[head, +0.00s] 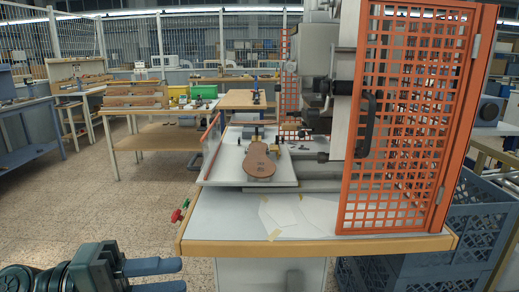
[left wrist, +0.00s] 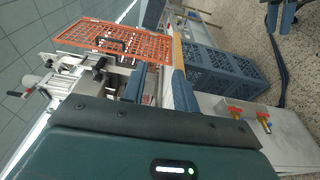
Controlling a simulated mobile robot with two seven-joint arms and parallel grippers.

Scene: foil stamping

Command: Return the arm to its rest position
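My left gripper (head: 155,275) is at the lower left of the head view, left of the press table's front corner and apart from it. Its two blue-grey fingers point right with a gap between them, and nothing is held. In the left wrist view the same gripper (left wrist: 158,88) shows its fingers apart, with only background between them. The brown paddle-shaped piece (head: 260,163) lies flat on the white plate (head: 227,174) of the stamping press (head: 318,60), well away from the gripper.
Blue crates (head: 478,225) are beyond. Tiled floor (head: 110,210) is open to the left.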

